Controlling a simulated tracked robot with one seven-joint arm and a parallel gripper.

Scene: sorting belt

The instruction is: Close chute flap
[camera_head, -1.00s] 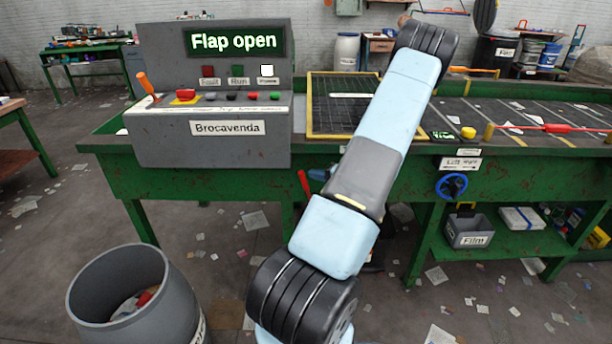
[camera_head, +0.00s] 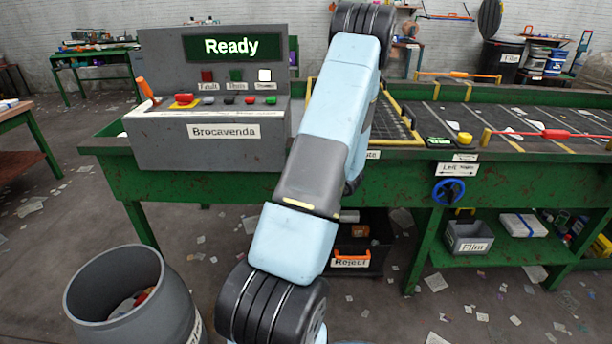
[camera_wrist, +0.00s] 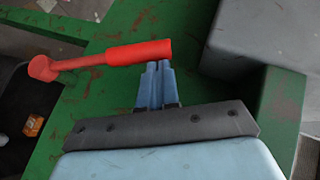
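A red lever (camera_wrist: 110,56) lies in the wrist view, running from a round knob at the left to its thick grip end near the middle. My gripper (camera_wrist: 157,66) has its blue fingers side by side and shut. Their tips meet the lower edge of the grip end; contact is hard to tell, and nothing shows between them. In the head view my arm hides the lever and the gripper. The yellow-framed chute grille (camera_head: 396,125) is partly covered by my arm. The display (camera_head: 232,46) on the grey console (camera_head: 210,140) reads "Ready".
The green bench (camera_head: 200,180) carries the console and the belt (camera_head: 470,117). A black reject bin (camera_head: 350,246) stands under it, with a blue handwheel (camera_head: 448,191) at its front. A grey barrel (camera_head: 130,300) stands front left. A Film box (camera_head: 469,238) sits on the lower shelf.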

